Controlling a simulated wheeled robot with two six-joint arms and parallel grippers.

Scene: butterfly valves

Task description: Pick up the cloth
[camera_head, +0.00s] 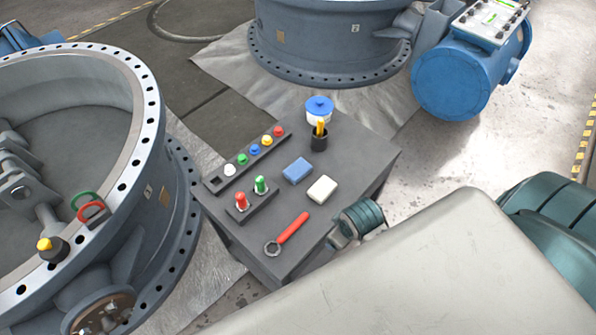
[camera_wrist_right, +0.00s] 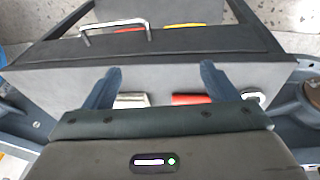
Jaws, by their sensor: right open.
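A small blue folded-looking block (camera_head: 297,170) and a white block (camera_head: 322,188) lie flat side by side on the dark table (camera_head: 350,160). I cannot tell for sure which of them is the cloth. My right gripper (camera_wrist_right: 160,70) is open in the right wrist view, with its two fingers apart and nothing held between them. In the head view its arm comes in from the lower right, and the teal ribbed part beside the table's right edge looks like its wrist. My left gripper is not in view.
A red-handled wrench (camera_head: 290,232) lies near the table's front edge. Red and green fittings (camera_head: 250,197), a rack of coloured knobs (camera_head: 255,150), a black cup (camera_head: 319,140) and a blue-lidded jar (camera_head: 319,108) also stand there. Large valves flank the table at left (camera_head: 150,120) and behind (camera_head: 330,40).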

